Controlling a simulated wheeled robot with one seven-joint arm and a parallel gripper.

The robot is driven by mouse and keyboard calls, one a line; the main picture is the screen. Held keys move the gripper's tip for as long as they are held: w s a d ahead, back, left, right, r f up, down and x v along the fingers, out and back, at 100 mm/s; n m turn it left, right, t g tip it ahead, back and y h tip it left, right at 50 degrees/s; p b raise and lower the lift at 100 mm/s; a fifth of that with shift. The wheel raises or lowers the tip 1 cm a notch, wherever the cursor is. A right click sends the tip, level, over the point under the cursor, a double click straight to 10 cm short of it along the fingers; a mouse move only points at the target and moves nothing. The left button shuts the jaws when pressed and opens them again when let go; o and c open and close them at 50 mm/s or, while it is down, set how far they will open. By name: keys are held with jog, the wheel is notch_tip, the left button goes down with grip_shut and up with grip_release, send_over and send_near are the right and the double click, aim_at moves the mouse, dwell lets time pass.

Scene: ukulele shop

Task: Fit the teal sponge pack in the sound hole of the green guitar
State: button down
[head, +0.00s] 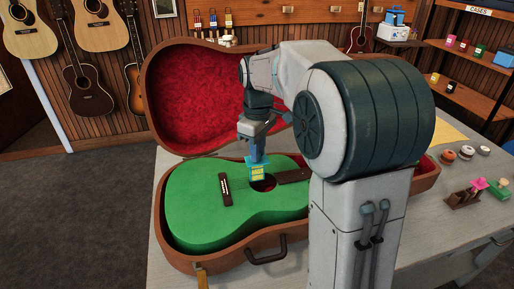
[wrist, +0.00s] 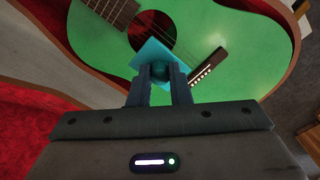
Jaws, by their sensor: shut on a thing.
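The green guitar (head: 207,197) lies face up in an open brown case with red lining. Its dark sound hole (head: 263,182) is partly covered by the pack in the head view; in the wrist view the sound hole (wrist: 150,24) shows at the top with strings across it. My gripper (head: 257,158) is shut on the teal sponge pack (head: 257,171), which has a yellow label. The pack hangs upright at the sound hole's bridge side. In the wrist view the pack's teal top (wrist: 150,57) sits between the fingers. Its lower end's depth is unclear.
The case lid (head: 200,90) stands open behind the guitar. The case rim (head: 240,248) surrounds the body. Small pots (head: 466,152) and a rack (head: 462,197) stand on the grey table at right. My arm hides the guitar's neck.

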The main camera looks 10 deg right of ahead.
aim_at(257, 169)
jog(key=shift+f+b, duration=2.15)
jog(key=shift+f, duration=1.4)
jog(key=c, duration=0.8)
grip_release()
jog(key=shift+o, duration=0.2)
jog(key=shift+r, duration=0.1)
jog(key=shift+r+p, duration=2.6)
jog(key=shift+r, duration=0.4)
